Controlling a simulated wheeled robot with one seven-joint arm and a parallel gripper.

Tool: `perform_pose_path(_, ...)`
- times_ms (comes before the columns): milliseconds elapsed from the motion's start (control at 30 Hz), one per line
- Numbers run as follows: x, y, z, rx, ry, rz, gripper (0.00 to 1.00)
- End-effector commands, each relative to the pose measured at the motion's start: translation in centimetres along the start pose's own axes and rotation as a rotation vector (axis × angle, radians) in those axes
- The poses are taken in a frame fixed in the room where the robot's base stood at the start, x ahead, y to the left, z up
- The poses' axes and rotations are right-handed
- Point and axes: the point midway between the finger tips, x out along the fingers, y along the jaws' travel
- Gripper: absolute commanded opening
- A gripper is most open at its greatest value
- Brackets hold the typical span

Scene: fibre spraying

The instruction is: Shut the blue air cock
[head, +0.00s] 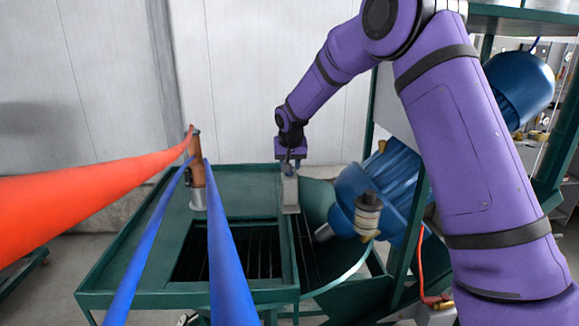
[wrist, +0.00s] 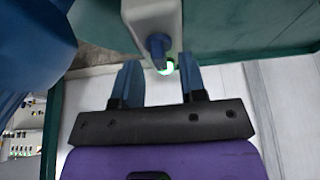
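The blue air cock (wrist: 158,45) is a small dark blue handle on the end of a pale grey box (wrist: 150,15), with a green-lit spot (wrist: 167,68) beside it. In the head view the grey box (head: 290,194) stands on the green table, below my gripper (head: 290,168). In the wrist view my gripper (wrist: 160,64) is open, with one blue finger on each side of the cock's lower end in the picture. Gaps show on both sides and nothing is held. In the head view the cock is too small and covered to make out clearly.
The green table (head: 125,246) has a dark grated opening (head: 205,255). A brown and grey post (head: 197,182) with orange (head: 90,190) and blue hoses (head: 228,265) stands left. Blue machinery (head: 385,190) and a green frame crowd the right. A pale wall is behind.

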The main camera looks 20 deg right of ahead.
Motion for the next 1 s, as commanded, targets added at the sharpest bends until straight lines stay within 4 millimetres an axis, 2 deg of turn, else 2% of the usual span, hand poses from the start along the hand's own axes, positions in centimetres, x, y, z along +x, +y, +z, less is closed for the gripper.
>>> perform_pose_path(167,1.06,0.0,0.0,0.0,0.0,0.0,0.38)
perform_pose_path(433,1.17,-0.01,0.0,0.0,0.001,-0.001,0.38)
perform_pose_path(467,1.17,-0.01,0.0,0.0,0.001,-0.001,0.36)
perform_pose_path(600,1.16,-0.01,0.0,0.0,0.001,-0.001,0.04)
perform_pose_path(633,1.16,-0.01,0.0,0.0,0.001,-0.001,0.0)
perform_pose_path(1000,1.22,0.05,0.03,-0.024,-0.001,-0.01,0.0)
